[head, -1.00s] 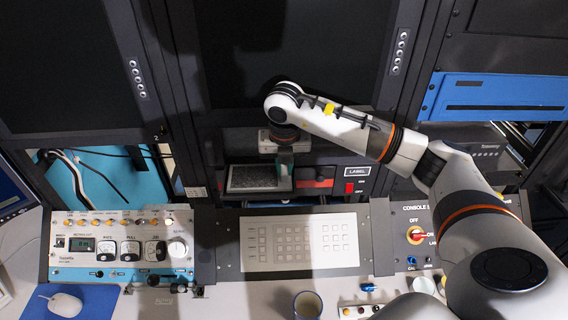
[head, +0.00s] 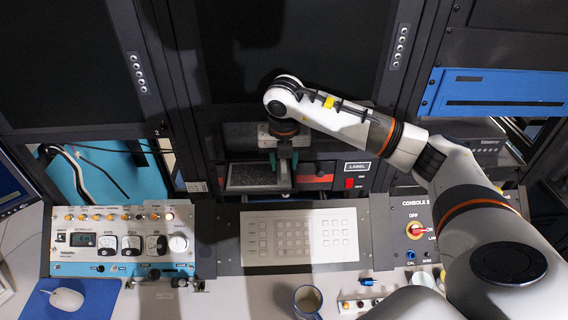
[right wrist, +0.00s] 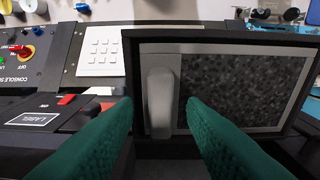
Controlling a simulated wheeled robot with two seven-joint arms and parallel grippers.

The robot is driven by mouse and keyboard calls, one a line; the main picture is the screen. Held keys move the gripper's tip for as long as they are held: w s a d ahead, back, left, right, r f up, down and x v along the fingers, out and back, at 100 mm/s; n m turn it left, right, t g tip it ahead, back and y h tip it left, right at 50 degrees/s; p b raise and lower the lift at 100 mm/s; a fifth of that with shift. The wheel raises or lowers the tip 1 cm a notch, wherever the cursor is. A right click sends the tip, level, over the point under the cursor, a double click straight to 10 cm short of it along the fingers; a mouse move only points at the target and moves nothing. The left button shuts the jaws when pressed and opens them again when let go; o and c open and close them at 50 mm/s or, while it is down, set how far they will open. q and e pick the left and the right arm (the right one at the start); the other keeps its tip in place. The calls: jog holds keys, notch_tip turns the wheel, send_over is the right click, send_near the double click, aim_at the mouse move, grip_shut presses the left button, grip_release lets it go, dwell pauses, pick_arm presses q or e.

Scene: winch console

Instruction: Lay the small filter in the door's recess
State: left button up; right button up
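The small filter (right wrist: 245,88) is a dark speckled panel with a grey border. In the right wrist view it lies inside the black rim of the open door (right wrist: 215,34). A pale grey upright bar (right wrist: 160,95) stands at its left side. In the head view the filter (head: 252,175) shows as a dark rectangle within the lowered door (head: 240,190). My right gripper (head: 284,165) is over the right end of the door. Its green fingers are apart on either side of the bar, with a visible gap to each. My left gripper is not in view.
The keypad panel (head: 298,238) lies in front of the door, with the gauge box (head: 122,240) to its left and the red switch panel (head: 416,232) to its right. A mug (head: 307,301) stands at the front edge. A LABEL plate (head: 357,167) is right of the door.

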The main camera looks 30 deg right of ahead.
notch_tip(320, 180, up, 11)
jog(key=s+b, duration=0.1)
jog(key=b, duration=0.1)
jog(key=shift+s+a+b, duration=0.25)
jog(key=shift+a+b, duration=0.05)
jog(key=shift+a, duration=0.1)
jog(key=shift+a+f, duration=0.1)
jog(key=shift+f, duration=0.05)
